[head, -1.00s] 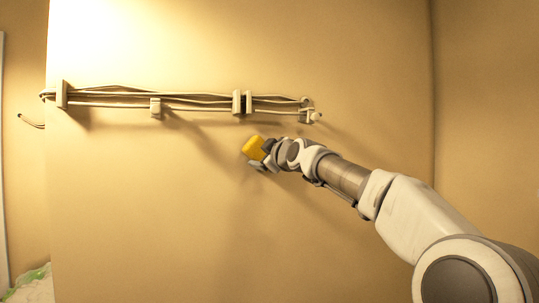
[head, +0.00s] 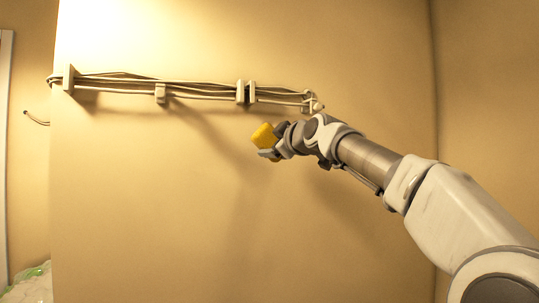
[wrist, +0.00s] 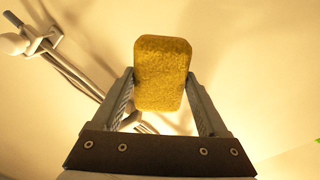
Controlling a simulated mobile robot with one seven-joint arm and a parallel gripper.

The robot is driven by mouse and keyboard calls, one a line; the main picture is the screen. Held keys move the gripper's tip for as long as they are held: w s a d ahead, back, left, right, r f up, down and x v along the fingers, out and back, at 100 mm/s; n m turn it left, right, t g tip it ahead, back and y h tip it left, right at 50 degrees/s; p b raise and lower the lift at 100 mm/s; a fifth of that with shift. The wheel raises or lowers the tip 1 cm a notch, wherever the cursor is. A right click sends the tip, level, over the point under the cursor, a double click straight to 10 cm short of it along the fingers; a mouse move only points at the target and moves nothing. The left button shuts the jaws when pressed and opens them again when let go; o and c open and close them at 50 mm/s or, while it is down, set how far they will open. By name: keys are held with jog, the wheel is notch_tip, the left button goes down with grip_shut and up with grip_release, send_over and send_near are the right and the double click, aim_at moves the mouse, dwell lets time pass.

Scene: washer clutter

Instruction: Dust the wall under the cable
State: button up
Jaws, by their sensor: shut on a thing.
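The cable (head: 200,90) is a bundle of pale cords running across the wall, held by several clips. It also shows at the left of the wrist view (wrist: 72,71). The wall (head: 170,190) is plain and yellowish, with a bare area under the cable. My gripper (head: 268,145) is shut on a yellow sponge (head: 263,135), just below the right part of the cable. In the wrist view the sponge (wrist: 161,72) stands upright between the two fingers. I cannot tell whether the sponge touches the wall.
A clip (head: 241,92) and the cable's right end fitting (head: 313,103) stick out above my gripper. A short loose cord end (head: 36,119) hangs past the wall's left edge. A pale thing with green (head: 33,284) is at the lower left. The wall below is clear.

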jog(key=shift+s+d, duration=0.1)
jog(key=shift+s, duration=0.2)
jog(key=shift+b, duration=0.3)
jog(key=b+v, duration=0.3)
dwell(0.8)
